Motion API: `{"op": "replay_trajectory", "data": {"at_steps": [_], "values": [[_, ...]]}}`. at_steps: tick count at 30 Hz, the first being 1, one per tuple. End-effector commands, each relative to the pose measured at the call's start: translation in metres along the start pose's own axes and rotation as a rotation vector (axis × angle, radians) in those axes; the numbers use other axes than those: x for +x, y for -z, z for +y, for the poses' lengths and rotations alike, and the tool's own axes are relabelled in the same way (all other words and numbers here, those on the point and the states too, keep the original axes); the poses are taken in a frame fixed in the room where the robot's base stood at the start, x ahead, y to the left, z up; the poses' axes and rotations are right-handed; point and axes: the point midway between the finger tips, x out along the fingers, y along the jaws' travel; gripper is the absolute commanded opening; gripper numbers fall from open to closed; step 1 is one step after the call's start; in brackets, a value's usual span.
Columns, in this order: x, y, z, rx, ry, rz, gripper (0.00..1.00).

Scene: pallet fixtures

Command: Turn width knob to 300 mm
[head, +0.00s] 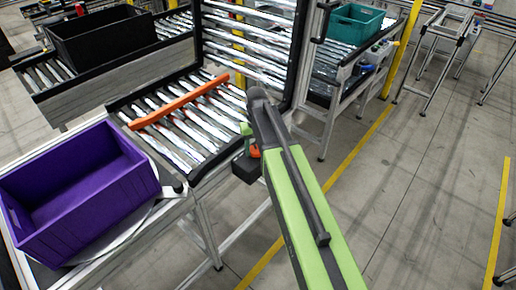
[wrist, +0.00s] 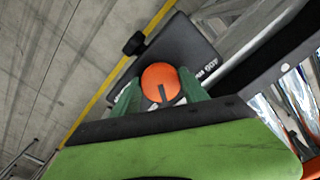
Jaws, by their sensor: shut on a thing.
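The width knob (wrist: 160,82) is a round orange knob with a dark pointer mark. It sits on a dark panel (wrist: 184,43) with partly legible white lettering in the wrist view. My gripper (wrist: 160,94) has its green fingers on either side of the knob and is shut on it. In the head view a small part of the orange knob (head: 254,151) shows beside my arm, at the corner of the roller conveyor. My arm hides most of the gripper there. I cannot read which value the pointer marks.
An orange bar (head: 180,102) lies across the roller conveyor (head: 190,125). A purple crate (head: 120,200) stands on the table at left. A black crate (head: 75,45) and a teal crate (head: 350,28) stand on conveyors behind. Open floor (head: 400,190) lies at right.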

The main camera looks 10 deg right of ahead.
Motion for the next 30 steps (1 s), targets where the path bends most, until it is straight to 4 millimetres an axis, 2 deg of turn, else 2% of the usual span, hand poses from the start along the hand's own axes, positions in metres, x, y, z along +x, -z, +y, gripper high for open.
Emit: {"op": "replay_trajectory", "data": {"at_steps": [6, 15, 30], "values": [[-0.0003, 0.0031, -0.0010, 0.189, 0.001, 0.008, 0.11], [-0.0003, 0.0032, -0.0013, 0.385, 0.002, 0.008, 0.11], [-0.0003, 0.0034, -0.0012, 0.491, 0.001, 0.009, 0.11]]}}
